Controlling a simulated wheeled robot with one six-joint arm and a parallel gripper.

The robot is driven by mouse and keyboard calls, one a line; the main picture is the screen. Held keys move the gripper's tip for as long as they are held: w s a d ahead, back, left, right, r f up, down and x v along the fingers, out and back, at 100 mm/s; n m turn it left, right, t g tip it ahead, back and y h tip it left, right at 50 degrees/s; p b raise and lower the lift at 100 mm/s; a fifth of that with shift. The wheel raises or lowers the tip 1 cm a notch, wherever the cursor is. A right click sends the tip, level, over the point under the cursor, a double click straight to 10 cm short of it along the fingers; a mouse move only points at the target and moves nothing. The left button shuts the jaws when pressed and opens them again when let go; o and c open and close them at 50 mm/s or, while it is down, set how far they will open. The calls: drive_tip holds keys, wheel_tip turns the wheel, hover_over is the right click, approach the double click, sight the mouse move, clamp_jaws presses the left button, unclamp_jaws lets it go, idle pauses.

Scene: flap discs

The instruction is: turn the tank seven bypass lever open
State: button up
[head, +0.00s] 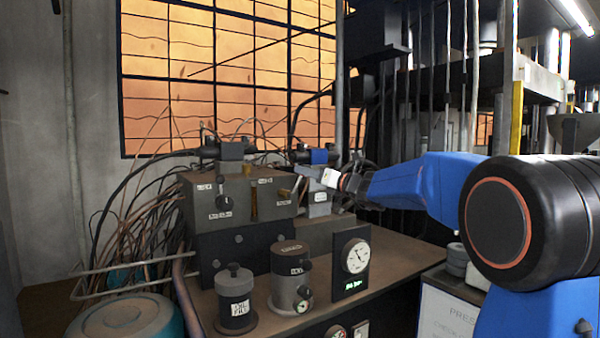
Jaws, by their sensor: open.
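A grey-brown valve block (265,207) stands on the bench left of centre, with small white labels too small to read. A dark round-ended lever (224,203) is on its left front. A thin pale lever (297,186) sticks up at its right end. I cannot tell from the labels which one is the tank seven bypass lever. My gripper (312,174) is open, beside the block's right end and close to the pale lever. I cannot tell whether it touches it. My wrist and blue arm come in from the right, and the fingers are small and partly unclear.
On the brown bench (400,247) stand a lidded dark canister (235,285), a grey cylinder with a small gauge (291,270), and a dial gauge panel (351,260). Cables crowd the left and back. A round greenish drum (125,318) is at lower left. Bench right of the gauge is clear.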

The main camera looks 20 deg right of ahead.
drive_tip(key=v, duration=1)
drive_tip(key=shift+s+d, duration=0.2)
drive_tip(key=shift+s, duration=0.15)
drive_tip(key=shift+c, duration=0.4)
